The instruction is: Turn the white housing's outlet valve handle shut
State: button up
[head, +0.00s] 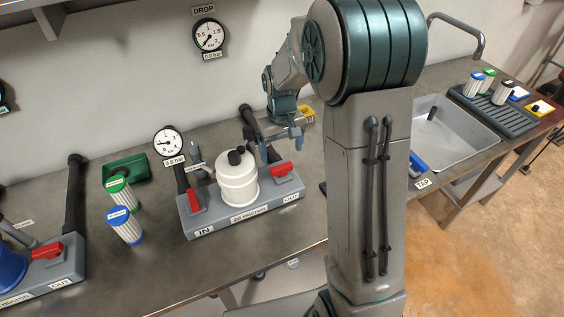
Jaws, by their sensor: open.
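The white housing (237,178) stands upright on a grey base block (241,219) in the middle of the bench. Its front carries the labels IN at left and OUT at right. The red outlet handle (281,171) is on the block's top at the OUT end, lying roughly along the block's length. The red inlet handle (194,202) at the IN end lies more across the block. My gripper (281,150) is open and empty, fingers pointing down, just behind and above the outlet handle. I see no contact; the exact gap cannot be told.
A pressure gauge (168,142) and dark pipes (248,126) rise behind the block. Green (120,191) and blue-capped (125,226) cartridges stand to its left. Another block with a blue housing (10,269) is at far left. A sink (450,135) lies right. Bench in front is narrow but clear.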

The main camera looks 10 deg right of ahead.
aim_at(281, 167)
notch_tip(281, 167, down, 6)
jog(key=shift+f, duration=0.15)
jog(key=shift+c, duration=0.3)
jog(key=c, duration=0.9)
